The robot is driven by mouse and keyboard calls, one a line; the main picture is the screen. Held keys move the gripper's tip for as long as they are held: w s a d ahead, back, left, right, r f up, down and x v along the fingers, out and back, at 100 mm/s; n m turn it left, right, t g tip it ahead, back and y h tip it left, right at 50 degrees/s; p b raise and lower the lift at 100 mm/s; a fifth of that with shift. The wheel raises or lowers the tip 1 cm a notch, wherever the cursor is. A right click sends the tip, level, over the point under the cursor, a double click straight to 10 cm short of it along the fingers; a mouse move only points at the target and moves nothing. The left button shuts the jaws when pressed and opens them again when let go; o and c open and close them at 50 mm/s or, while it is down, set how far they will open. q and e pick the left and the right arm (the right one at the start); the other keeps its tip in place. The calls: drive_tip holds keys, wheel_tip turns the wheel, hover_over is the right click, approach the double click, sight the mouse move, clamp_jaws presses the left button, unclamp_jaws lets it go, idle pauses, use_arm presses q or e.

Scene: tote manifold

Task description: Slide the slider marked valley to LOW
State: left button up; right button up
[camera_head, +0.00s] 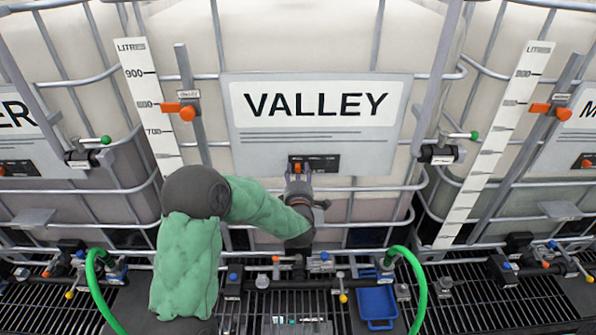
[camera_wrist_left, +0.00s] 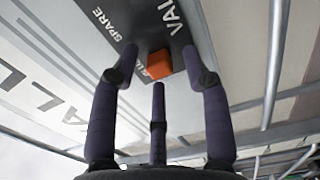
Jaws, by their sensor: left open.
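The white VALLEY sign (camera_head: 317,103) hangs on a grey plate in the middle of the head view. Just below its text, a dark slider strip (camera_head: 331,164) carries an orange slider knob, partly hidden by my gripper in that view. The wrist view shows the orange knob (camera_wrist_left: 159,64) on the dark strip (camera_wrist_left: 127,18), which bears the words SPARE and VAL, cut off. My left gripper (camera_head: 299,178) is open in front of the strip, its fingers (camera_wrist_left: 160,80) spread around the knob's near side. I cannot tell whether any finger touches it. My right gripper is not in view.
White tanks in metal cages stand behind, with litre scales (camera_head: 150,100) and orange level markers (camera_head: 187,112). Grey cage bars (camera_head: 370,188) run close below the strip. Green hoses (camera_head: 413,275), valves and a blue tray (camera_head: 377,303) lie on the grating below.

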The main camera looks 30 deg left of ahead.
sight(332, 164)
use_arm(q)
clamp_jaws()
drive_tip(key=w+d+b, duration=0.2)
drive_tip(key=d, duration=0.1)
drive_tip(key=w+d+b, duration=0.1)
drive_tip(key=d+b, duration=0.2)
drive_tip(key=w+d+b, duration=0.2)
drive_tip(key=d, duration=0.1)
drive_tip(key=shift+w+d, duration=0.1)
drive_tip(key=shift+w, duration=0.2)
drive_tip(key=shift+r, duration=0.15)
drive_tip(key=shift+c, duration=2.4)
unclamp_jaws()
drive_tip(key=o, duration=0.5)
drive_tip(key=shift+w+d, duration=0.1)
drive_tip(key=shift+w, duration=0.05)
